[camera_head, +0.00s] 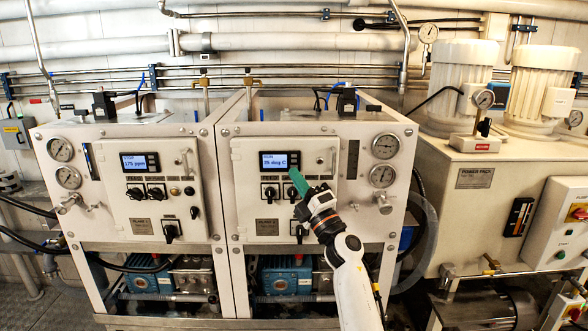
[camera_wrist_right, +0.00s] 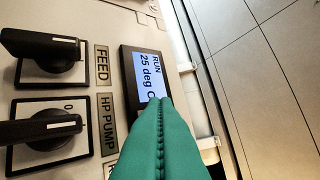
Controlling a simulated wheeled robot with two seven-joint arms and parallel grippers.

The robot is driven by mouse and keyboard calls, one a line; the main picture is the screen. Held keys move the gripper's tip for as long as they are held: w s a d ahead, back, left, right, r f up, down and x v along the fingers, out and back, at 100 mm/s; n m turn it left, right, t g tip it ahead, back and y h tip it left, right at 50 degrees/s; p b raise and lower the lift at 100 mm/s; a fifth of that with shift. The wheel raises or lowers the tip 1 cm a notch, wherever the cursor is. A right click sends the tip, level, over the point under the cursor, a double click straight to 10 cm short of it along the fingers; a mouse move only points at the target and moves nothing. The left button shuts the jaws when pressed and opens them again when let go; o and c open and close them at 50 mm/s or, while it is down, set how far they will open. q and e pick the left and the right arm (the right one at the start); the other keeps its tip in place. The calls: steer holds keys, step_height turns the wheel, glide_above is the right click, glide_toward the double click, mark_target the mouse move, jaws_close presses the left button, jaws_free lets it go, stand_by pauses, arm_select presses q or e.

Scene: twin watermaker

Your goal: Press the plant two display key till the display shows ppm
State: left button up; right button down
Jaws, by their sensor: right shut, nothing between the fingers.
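The plant two display (camera_head: 280,162) is on the right-hand white cabinet and reads RUN, 25 deg C. It also shows lit in the right wrist view (camera_wrist_right: 149,72), turned on its side. My right gripper (camera_head: 294,174) has its green fingers shut with nothing between them. In the right wrist view the fingertips (camera_wrist_right: 163,103) overlap the lower edge of the display. The display key is hidden behind the fingers, and I cannot tell if they touch it. My left gripper is not in view.
Black FEED (camera_wrist_right: 45,50) and HP PUMP (camera_wrist_right: 45,128) knobs stick out beside the display. The left cabinet (camera_head: 120,212) has its own display (camera_head: 140,163) reading 175 ppm. Gauges (camera_head: 385,146) and a valve (camera_head: 382,202) stand at the right cabinet's right side. A power pack (camera_head: 472,179) stands further right.

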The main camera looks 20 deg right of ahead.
stand_by(0.8)
steer(key=shift+w+d+b, duration=0.1)
steer(key=shift+w+b, duration=0.2)
steer(key=shift+w, duration=0.1)
steer(key=shift+w+d+b, duration=0.1)
steer(key=shift+w+b, duration=0.2)
steer(key=shift+w, duration=0.05)
stand_by(0.4)
steer(key=shift+s, duration=0.1)
steer(key=shift+s+p, duration=0.35)
steer(key=shift+p, duration=0.1)
steer(key=shift+s+a, duration=0.2)
steer(key=shift+s, duration=0.15)
